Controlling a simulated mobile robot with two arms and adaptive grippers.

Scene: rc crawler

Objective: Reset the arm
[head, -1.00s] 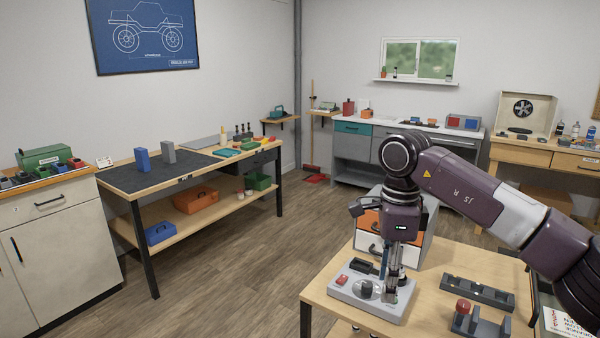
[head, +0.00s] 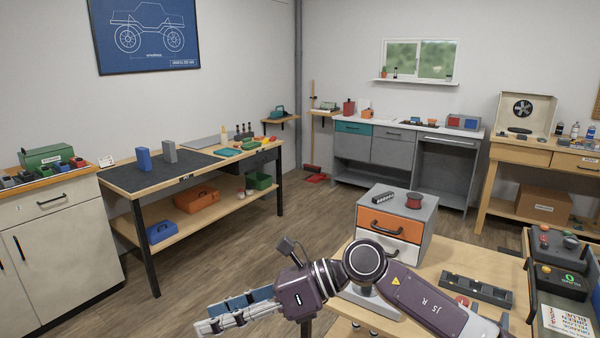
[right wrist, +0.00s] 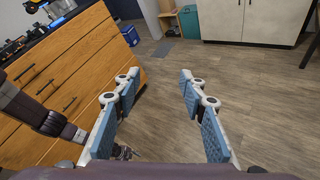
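My right gripper (head: 217,317) reaches in from the lower right of the head view and points left over the floor, in front of the table's left side. In the right wrist view the right gripper (right wrist: 158,78) has its two blue-padded fingers spread well apart, with only wood floor between them. It is open and empty. My left gripper does not show in the head view. In the right wrist view a dark purple arm link of mine comes in at the left, and a small dark part near the right gripper's finger is too hidden to read.
The near table (head: 452,262) bears a drawer box (head: 425,222) with a red spool (head: 413,200) on top, and a dark grey tray (head: 476,291). The workbench (head: 160,181) stands at the left with blue and grey blocks. The floor (head: 235,245) between them is clear.

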